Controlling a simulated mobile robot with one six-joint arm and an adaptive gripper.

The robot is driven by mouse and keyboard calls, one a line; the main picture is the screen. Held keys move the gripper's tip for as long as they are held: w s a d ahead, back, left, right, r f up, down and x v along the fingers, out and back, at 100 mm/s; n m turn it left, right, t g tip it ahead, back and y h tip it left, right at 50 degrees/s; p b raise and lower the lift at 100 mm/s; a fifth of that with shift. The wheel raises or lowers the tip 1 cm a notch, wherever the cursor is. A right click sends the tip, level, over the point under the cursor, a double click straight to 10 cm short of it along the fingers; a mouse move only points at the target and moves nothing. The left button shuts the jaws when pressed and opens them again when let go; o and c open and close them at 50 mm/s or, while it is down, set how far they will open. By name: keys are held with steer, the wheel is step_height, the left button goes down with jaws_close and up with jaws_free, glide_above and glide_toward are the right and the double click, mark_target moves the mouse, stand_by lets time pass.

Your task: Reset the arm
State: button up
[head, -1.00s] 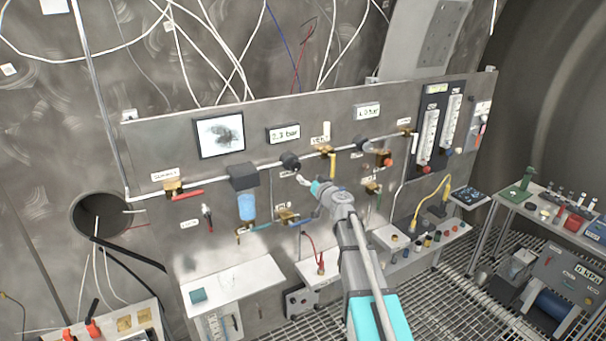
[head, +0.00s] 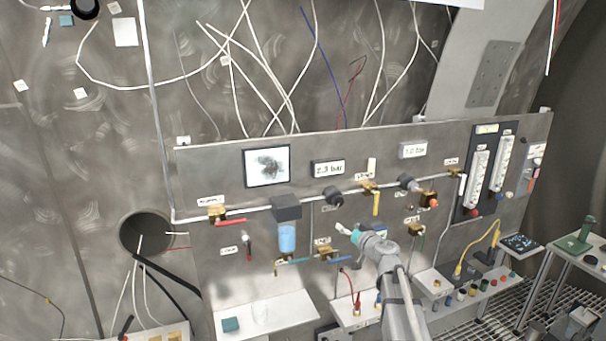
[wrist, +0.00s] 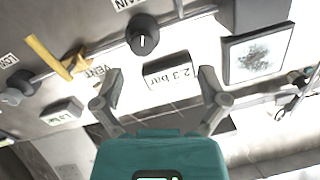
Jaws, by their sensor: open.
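My gripper (head: 347,230) is in front of the middle of the steel panel (head: 400,150) in the head view, below the pipe. In the wrist view my gripper (wrist: 160,92) has its two fingers spread wide, with nothing between them. Beyond the fingers are the 2.3 bar display (wrist: 170,72) and a black round knob (wrist: 143,35). The fingers look apart from the panel. My arm hides part of the panel's lower area in the head view.
The panel carries a blue-bowled filter (head: 287,235), a yellow-handled valve (head: 376,203), a red-handled valve (head: 228,222) and flowmeters (head: 490,170). A white shelf (head: 285,315) juts out below. A side table (head: 590,255) stands at the right.

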steer(key=s+a+f+n+g+b, duration=0.1)
steer(key=s+a+f+g+b, duration=0.3)
steer(key=s+f, duration=0.4)
steer(key=s+a+f+n+g+b, duration=0.1)
steer(key=s+a+f+g+b, duration=0.35)
steer(key=f, duration=0.55)
steer(key=s+d+f+m+g+h+b, duration=0.1)
steer(key=s+d+f+g+h+b, duration=0.1)
steer(key=s+f, duration=0.4)
steer(key=s+d+f+m+g+h+b, duration=0.2)
steer(key=s+d+f+g+h, duration=0.2)
steer(key=s, duration=0.9)
step_height(320, 180, down, 3)
steer(key=shift+d+r+g+h, duration=0.25)
steer(key=shift+g+h, duration=0.15)
steer(key=shift+g, duration=0.35)
